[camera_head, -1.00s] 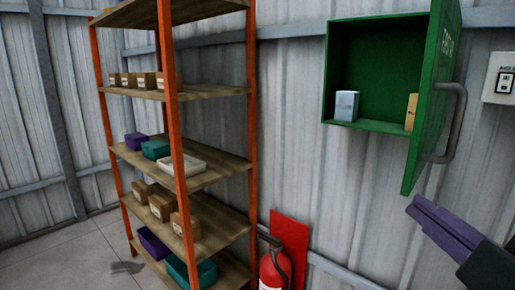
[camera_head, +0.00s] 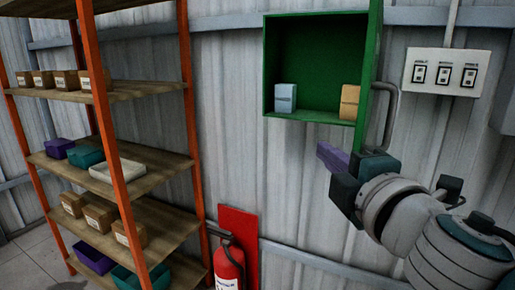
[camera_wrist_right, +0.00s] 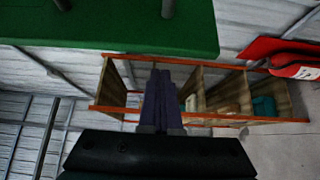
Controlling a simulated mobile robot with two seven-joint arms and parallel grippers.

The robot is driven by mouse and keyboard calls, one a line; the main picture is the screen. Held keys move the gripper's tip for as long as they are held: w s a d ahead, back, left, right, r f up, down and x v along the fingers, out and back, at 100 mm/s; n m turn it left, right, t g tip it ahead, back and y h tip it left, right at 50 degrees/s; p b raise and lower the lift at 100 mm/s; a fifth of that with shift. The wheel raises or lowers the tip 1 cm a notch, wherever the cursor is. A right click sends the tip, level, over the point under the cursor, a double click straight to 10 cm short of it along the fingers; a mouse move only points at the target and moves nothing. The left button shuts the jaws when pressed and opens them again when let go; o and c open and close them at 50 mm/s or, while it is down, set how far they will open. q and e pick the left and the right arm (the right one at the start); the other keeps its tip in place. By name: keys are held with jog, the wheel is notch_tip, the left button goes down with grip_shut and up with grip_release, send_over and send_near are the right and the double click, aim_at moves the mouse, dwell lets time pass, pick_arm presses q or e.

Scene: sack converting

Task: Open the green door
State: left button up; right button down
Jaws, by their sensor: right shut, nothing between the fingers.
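The green cabinet (camera_head: 318,62) hangs on the wall in the head view. Its green door (camera_head: 374,75) is swung wide open at the right side and seen nearly edge-on, with a grey bar handle (camera_head: 391,112) on its outer face. A light-blue box (camera_head: 285,98) and a tan box (camera_head: 349,102) stand inside. My right gripper (camera_head: 326,152), with purple fingers, is shut and empty just below the cabinet, apart from the handle. In the right wrist view the shut fingers (camera_wrist_right: 160,95) point below a green panel (camera_wrist_right: 120,25), the door. My left gripper is not in view.
An orange-framed shelf rack (camera_head: 112,150) with boxes and bins stands at the left. A red fire extinguisher (camera_head: 228,268) is by the wall below the cabinet. A white switch panel (camera_head: 445,72) is on the wall at the right.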

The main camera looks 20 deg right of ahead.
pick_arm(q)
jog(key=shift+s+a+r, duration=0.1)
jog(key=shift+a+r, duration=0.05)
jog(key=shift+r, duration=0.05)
pick_arm(e)
jog(key=shift+s+d, duration=0.95)
jog(key=shift+s, duration=0.3)
